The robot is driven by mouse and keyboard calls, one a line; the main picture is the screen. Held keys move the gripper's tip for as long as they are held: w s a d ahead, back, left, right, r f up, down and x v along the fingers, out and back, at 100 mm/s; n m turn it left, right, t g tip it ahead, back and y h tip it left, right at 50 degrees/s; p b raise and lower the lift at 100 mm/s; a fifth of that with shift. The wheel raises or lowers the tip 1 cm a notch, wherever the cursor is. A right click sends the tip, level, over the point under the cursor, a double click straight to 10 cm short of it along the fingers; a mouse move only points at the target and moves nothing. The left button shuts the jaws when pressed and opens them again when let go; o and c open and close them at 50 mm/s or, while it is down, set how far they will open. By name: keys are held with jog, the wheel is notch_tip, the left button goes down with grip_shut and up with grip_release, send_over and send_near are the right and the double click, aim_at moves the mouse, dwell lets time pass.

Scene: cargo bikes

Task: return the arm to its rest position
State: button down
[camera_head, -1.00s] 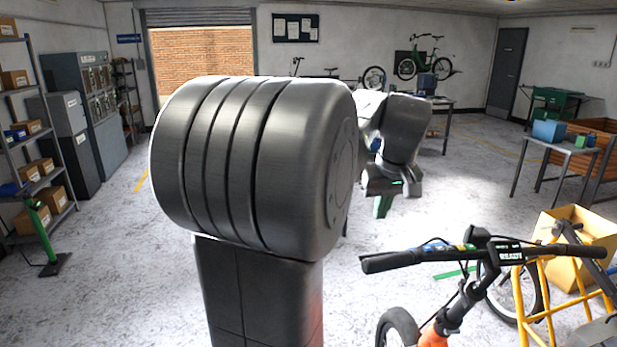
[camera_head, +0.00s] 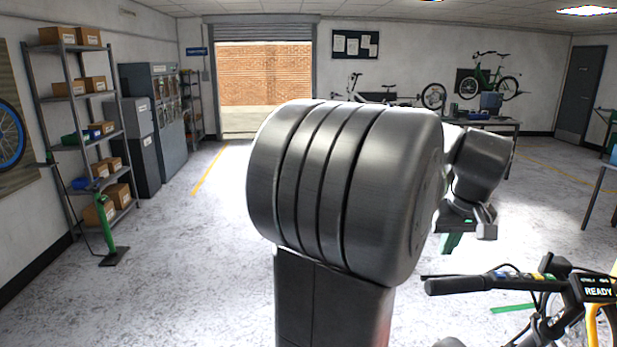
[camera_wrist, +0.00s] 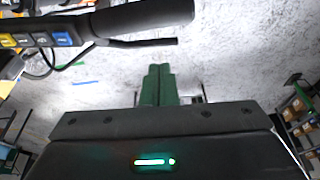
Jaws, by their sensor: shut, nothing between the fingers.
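My arm's large dark metal housing fills the middle of the head view. My gripper (camera_head: 451,243) hangs beyond it on the right, pointing down, with its green fingers partly hidden. In the wrist view the green fingers (camera_wrist: 159,82) are together with nothing between them. Below them in that picture is the dark gripper body with a lit green strip. A cargo bike's black handlebar (camera_head: 455,286) is at the lower right of the head view, with a display reading READY. Its grip (camera_wrist: 140,16) crosses the top of the wrist view, apart from the fingers.
A shelf rack (camera_head: 75,140) with boxes and a green floor pump (camera_head: 107,235) stand at the left. Grey cabinets (camera_head: 165,110) are behind. A workbench (camera_head: 475,122) stands at the back right. The floor between is open, towards a brick-backed doorway (camera_head: 262,80).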

jog(key=shift+v, duration=1.9)
jog(key=shift+f, duration=0.15)
jog(key=p+x, duration=0.1)
jog(key=x, duration=0.1)
jog(key=p+x, duration=0.2)
jog(key=x, duration=0.1)
jog(key=shift+w+f+p, duration=0.25)
jog(key=shift+w+p, duration=0.1)
jog(key=shift+p, duration=0.05)
